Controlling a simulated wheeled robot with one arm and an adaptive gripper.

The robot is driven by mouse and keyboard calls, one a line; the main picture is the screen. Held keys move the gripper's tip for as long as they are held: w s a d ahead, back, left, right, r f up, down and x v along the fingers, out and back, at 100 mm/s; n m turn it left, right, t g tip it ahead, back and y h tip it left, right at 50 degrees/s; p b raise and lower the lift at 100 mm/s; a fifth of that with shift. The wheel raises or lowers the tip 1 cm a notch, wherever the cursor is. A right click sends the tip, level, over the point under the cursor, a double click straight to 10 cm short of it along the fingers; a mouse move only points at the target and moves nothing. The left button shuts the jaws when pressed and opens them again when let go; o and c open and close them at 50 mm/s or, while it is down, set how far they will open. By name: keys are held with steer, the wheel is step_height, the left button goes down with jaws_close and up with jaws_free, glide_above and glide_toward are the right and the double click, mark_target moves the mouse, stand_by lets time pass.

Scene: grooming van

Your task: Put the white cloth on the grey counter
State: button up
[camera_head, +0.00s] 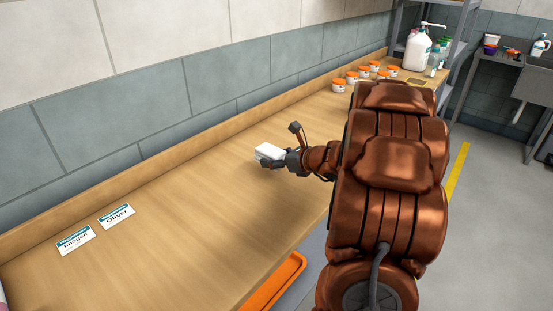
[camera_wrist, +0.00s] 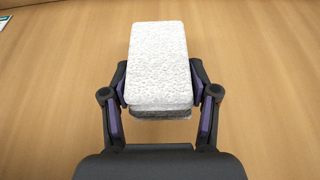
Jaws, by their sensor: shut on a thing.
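The white cloth (camera_wrist: 158,62) is a folded, fuzzy block between the two fingers of my gripper (camera_wrist: 160,88) in the wrist view. Its near lower edge looks dark grey. In the head view the white cloth (camera_head: 268,151) is at the tip of my gripper (camera_head: 272,159), over the middle of the wooden counter. I cannot tell whether the cloth touches the wood. A grey counter (camera_head: 493,66) with a sink stands at the far right in the head view, against the back wall. My arm hides part of the wooden counter.
The wooden counter (camera_head: 180,219) is mostly bare. Name cards (camera_head: 76,240) and (camera_head: 116,216) lie on it at left. Several orange-lidded jars (camera_head: 352,77) and a white jug (camera_head: 417,51) stand at its far end. Grey floor lies right.

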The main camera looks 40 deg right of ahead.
mark_target(276, 152)
steer(key=shift+w+d+f+p, duration=0.15)
steer(key=shift+w+d+p, duration=0.05)
steer(key=shift+w+d, duration=0.55)
steer(key=shift+w+d+f+p, duration=0.1)
steer(key=shift+w+d+p, duration=0.1)
steer(key=shift+w+d, duration=0.5)
steer(key=shift+a+f, duration=0.1)
steer(key=shift+f, duration=1.55)
steer(key=shift+f, duration=0.15)
steer(key=o, duration=1.1)
steer(key=shift+o, duration=0.2)
